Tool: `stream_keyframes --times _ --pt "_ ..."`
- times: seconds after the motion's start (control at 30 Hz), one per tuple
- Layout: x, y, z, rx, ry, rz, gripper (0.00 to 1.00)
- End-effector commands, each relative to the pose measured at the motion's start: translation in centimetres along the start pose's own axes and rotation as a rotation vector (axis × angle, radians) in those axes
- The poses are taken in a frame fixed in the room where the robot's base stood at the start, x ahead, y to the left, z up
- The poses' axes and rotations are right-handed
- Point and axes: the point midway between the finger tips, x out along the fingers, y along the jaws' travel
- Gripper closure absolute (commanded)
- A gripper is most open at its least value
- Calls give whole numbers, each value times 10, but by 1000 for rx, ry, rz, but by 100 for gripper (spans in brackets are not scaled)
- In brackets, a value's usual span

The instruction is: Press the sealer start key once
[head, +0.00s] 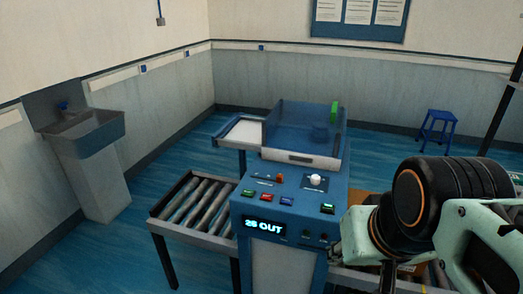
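The sealer (290,235) is a blue machine with a sloped control panel and a lit display (263,226) ending in "OUT". Along the panel's front edge sit a green key (247,193), a red key (266,197), a blue key (287,201) and, at the right, another green key (327,208). Their labels are too small to read, so I cannot tell which is the start key. My gripper (340,252) is low, by the machine's right front corner, right of and below the right green key. It is mostly hidden by my arm, and its finger opening does not show clearly.
A white knob (315,181) and an orange-red switch (280,178) stand up behind the keys. A clear blue cover (300,130) rises behind the panel. A roller conveyor (195,205) adjoins on the left. A sink (85,135) and blue stool (437,128) are farther off.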

Motion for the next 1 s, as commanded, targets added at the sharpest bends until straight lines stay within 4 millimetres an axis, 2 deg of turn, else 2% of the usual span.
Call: stream_keyframes --times 0.03,0.27,1.0 --pt "0 0 0 0 0 0 76" --pt "0 0 0 0 0 0 100" --pt "0 0 0 0 0 0 100"
